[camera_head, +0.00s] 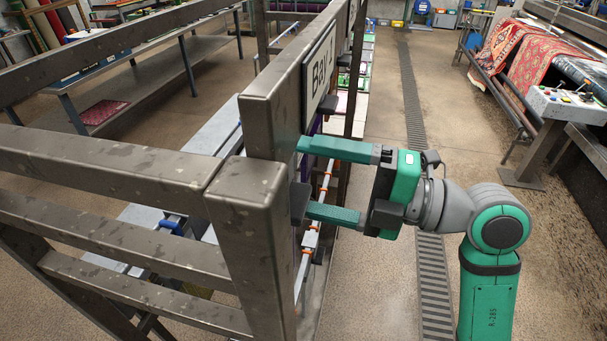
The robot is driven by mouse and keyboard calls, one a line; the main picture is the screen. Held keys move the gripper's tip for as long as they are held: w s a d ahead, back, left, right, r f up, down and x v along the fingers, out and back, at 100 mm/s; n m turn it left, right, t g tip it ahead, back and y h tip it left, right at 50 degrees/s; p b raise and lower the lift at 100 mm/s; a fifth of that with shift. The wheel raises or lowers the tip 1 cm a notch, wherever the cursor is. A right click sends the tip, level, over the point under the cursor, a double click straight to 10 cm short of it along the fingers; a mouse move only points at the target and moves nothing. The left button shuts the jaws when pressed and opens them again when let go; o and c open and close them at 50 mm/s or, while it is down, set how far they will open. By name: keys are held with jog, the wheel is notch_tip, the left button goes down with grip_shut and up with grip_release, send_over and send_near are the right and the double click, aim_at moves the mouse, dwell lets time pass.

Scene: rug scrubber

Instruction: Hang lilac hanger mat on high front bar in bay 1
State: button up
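My gripper (312,178) reaches in from the right, its two green fingers spread wide apart, one above the other. The fingertips are close beside the near post of the dark metal rack (246,215), and a dark block partly covers the lower one. I see nothing clamped between the fingers. A sign reading "Bay 1" (319,72) is on the rack's aisle side, above the gripper. Narrow purple strips (317,124) show behind the fingers; I cannot tell whether they are the lilac hanger mat. The high front bar cannot be made out clearly.
A light rail with orange pieces (312,232) runs low inside the rack. The aisle floor with a drain grate (432,270) is clear to the right. A control box (565,105) and red patterned rugs (545,50) stand at far right. A grey table (150,70) is behind.

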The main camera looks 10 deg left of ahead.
jog(key=shift+f, duration=0.25)
